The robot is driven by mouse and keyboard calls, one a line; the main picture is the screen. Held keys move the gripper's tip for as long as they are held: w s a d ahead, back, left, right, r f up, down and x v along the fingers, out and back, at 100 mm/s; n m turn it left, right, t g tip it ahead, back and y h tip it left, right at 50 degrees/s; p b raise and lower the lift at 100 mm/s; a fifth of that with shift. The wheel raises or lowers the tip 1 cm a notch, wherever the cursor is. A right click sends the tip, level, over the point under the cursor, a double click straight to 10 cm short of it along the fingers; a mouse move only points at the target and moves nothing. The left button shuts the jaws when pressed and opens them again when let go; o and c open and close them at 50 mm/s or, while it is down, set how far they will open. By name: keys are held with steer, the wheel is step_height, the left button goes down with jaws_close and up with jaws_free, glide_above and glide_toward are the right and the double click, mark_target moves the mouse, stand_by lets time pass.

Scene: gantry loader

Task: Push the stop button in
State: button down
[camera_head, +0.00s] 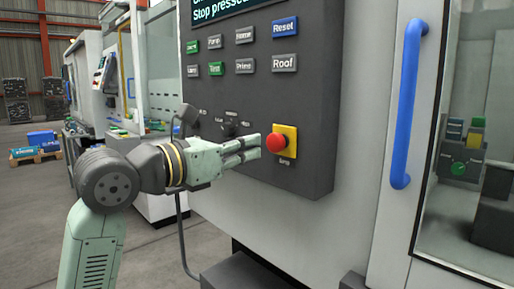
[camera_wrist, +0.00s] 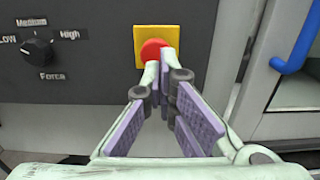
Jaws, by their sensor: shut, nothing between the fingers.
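The stop button (camera_head: 276,142) is a red round button on a yellow square plate (camera_head: 289,151), low on the right of the dark control panel. It also shows in the wrist view (camera_wrist: 152,48), partly covered by my fingertips. My gripper (camera_head: 258,146) is shut and empty, with its fingertips pointing at the button from the left in the head view. The tips are at or very near the button's face; I cannot tell whether they touch. The display (camera_head: 235,10) at the top of the panel reads "Stop pressed", cut off at the frame's edge.
Labelled buttons, such as the blue Reset (camera_head: 285,27) and grey Roof (camera_head: 285,62), sit above on the panel. A Force knob (camera_wrist: 38,50) is left of the stop button. A blue door handle (camera_head: 408,105) stands out to the right.

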steer(key=b+v, duration=0.1)
steer(key=v, duration=0.8)
steer(key=shift+w, duration=0.15)
